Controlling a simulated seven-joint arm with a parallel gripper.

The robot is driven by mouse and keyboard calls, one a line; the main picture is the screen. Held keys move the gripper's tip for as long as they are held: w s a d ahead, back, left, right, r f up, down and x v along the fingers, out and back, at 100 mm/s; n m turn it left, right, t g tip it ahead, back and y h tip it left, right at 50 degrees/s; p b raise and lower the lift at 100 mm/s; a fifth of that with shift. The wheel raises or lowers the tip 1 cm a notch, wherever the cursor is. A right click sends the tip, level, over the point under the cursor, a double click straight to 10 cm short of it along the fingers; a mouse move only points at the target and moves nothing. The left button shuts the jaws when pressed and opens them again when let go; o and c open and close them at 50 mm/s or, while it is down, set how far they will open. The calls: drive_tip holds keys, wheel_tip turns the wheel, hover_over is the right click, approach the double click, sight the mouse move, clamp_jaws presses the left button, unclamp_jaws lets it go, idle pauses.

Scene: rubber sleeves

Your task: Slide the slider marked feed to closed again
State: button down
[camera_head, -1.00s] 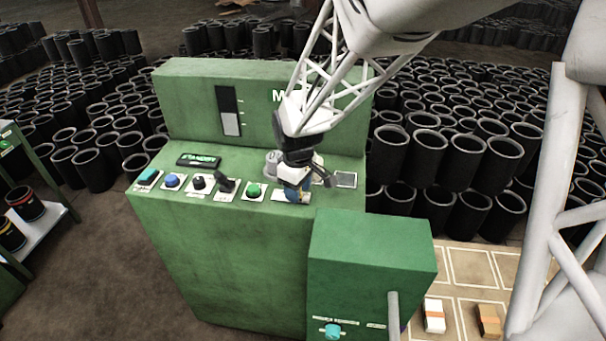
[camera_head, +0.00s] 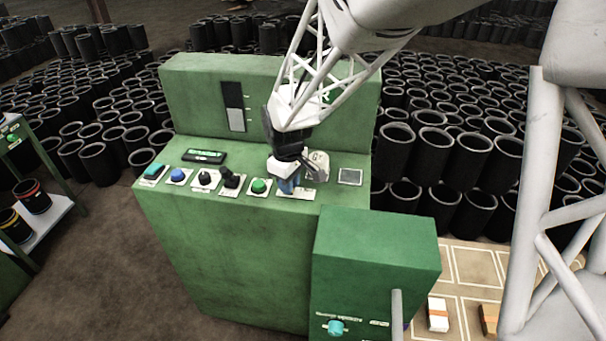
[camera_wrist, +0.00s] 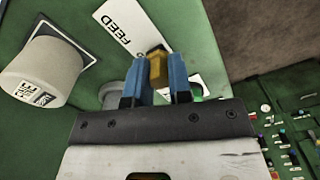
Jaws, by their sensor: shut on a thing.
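The feed slider's yellow-brown knob (camera_wrist: 157,68) shows in the wrist view between my gripper's two blue fingers. My gripper (camera_wrist: 160,78) is shut on it. The white slider plate marked FEED (camera_wrist: 122,30) runs past the fingers to the upper left of that view. In the head view my gripper (camera_head: 287,187) is down on the green console's sloping panel, at the left part of the slider plate (camera_head: 306,195). The bare right end of the plate shows there. The knob is hidden behind the fingers in the head view, and any end marks are too small to read.
A green button (camera_head: 260,186) sits just left of my gripper, with a black lever (camera_head: 231,180) farther left. A grey cylinder (camera_wrist: 42,75) stands close to the slider in the wrist view. A green box (camera_head: 375,240) stands in front to the right.

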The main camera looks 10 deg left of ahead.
drive_tip(key=shift+a, duration=0.4)
drive_tip(key=c, duration=1)
unclamp_jaws()
drive_tip(key=shift+c, duration=0.2)
drive_tip(key=shift+r, duration=0.1)
drive_tip(key=shift+r, duration=3.85)
